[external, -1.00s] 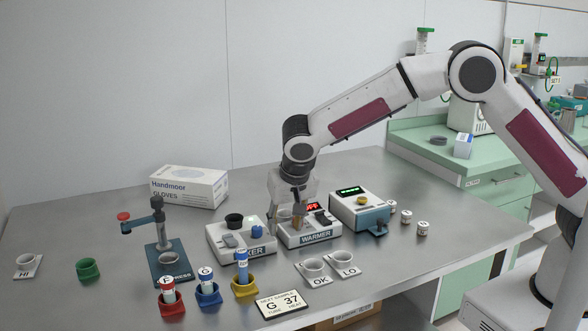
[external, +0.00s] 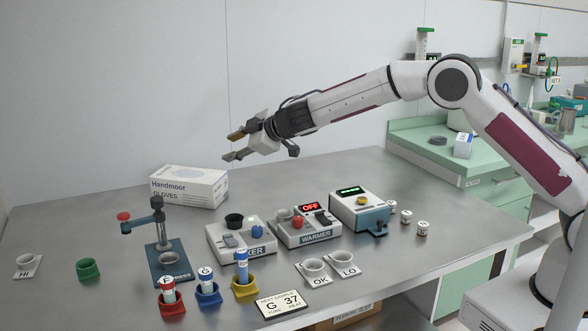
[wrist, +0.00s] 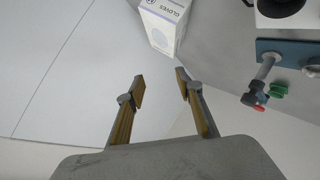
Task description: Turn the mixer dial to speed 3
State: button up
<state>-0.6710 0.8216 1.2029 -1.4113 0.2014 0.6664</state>
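The mixer (external: 238,246) is a white box with a blue dial (external: 257,231), a grey switch and a black cup on top; its front label is partly hidden. I cannot read the dial's setting. My gripper (external: 234,147) is open and empty, raised above the glove box and well away from the mixer. In the wrist view its two fingers (wrist: 160,92) stand apart with nothing between them.
A glove box (external: 188,187) stands at the back. The warmer (external: 305,232), reading OFF, is right of the mixer. A press (external: 170,262) stands left; red, blue and yellow tube holders (external: 244,288) stand in front.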

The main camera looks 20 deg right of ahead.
jog(key=a+r+n+y, duration=0.2)
jog(key=a+n, duration=0.1)
jog(key=n, duration=0.4)
jog(key=n+g+h, duration=0.3)
jog(key=n+g, duration=0.8)
jog(key=n, duration=2.1)
send_near(257, 227)
jog(key=shift+w+a+f, duration=0.1)
jog(key=shift+a+f, duration=0.1)
jog(key=shift+f, duration=0.15)
jog(key=shift+f, duration=0.1)
jog(key=shift+x, duration=3.8)
grip_shut()
